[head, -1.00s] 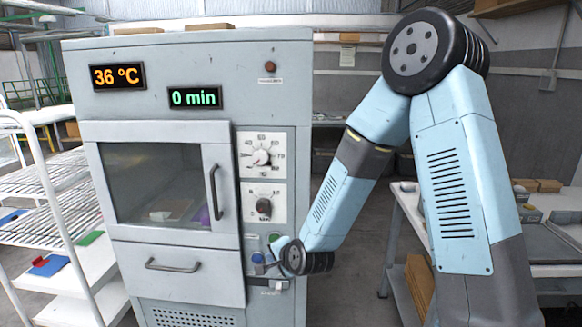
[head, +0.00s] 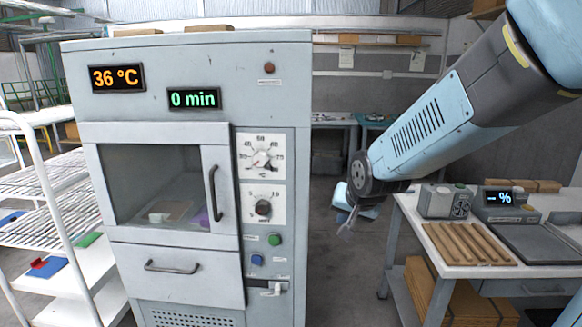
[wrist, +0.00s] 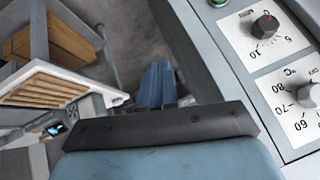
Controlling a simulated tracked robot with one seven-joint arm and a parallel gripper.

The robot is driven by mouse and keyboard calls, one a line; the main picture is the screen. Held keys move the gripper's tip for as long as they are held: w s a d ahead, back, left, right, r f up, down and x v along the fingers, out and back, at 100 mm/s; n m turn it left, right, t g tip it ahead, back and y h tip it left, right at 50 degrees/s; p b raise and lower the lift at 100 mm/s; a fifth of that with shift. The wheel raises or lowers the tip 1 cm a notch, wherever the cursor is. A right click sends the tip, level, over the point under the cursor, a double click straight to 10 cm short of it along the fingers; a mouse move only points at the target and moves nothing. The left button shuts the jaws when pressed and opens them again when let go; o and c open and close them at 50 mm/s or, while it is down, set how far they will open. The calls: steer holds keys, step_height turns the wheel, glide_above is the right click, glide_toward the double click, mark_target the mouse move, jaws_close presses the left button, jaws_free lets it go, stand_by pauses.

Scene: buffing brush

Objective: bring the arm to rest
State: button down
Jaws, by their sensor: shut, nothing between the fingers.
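My gripper (head: 345,232) hangs in the gap between the grey oven cabinet (head: 190,50) and the table on the right, pointing down and left. Its fingers are together with nothing between them, and it touches nothing that I can see. In the wrist view my gripper (wrist: 158,85) shows only partly, at the centre. The cabinet's control panel with dials (wrist: 285,60) is at the right of that view. My arm reaches in from the upper right of the head view.
The right table (head: 405,210) holds a slatted wooden board (head: 468,244), a grey box and a scale (head: 508,203). Cardboard (head: 455,300) lies below. A white rack (head: 45,185) stands left of the cabinet. The cabinet door is shut, displaying 36 °C and 0 min. Floor shows between cabinet and table.

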steer(key=s+d+r+n, duration=0.1)
steer(key=s+d+r, duration=0.2)
steer(key=s, duration=0.3)
steer(key=s+d+r+n+g+h, duration=0.1)
steer(key=s+d+r, duration=0.2)
steer(key=s, duration=0.3)
steer(key=s+d+r+g, duration=0.1)
steer(key=s+d+r, duration=0.2)
steer(key=s+d, duration=0.2)
steer(key=shift+s+r+n, duration=0.15)
steer(key=shift+s+n, duration=0.25)
steer(key=shift+s, duration=0.35)
steer(key=shift+a, duration=0.15)
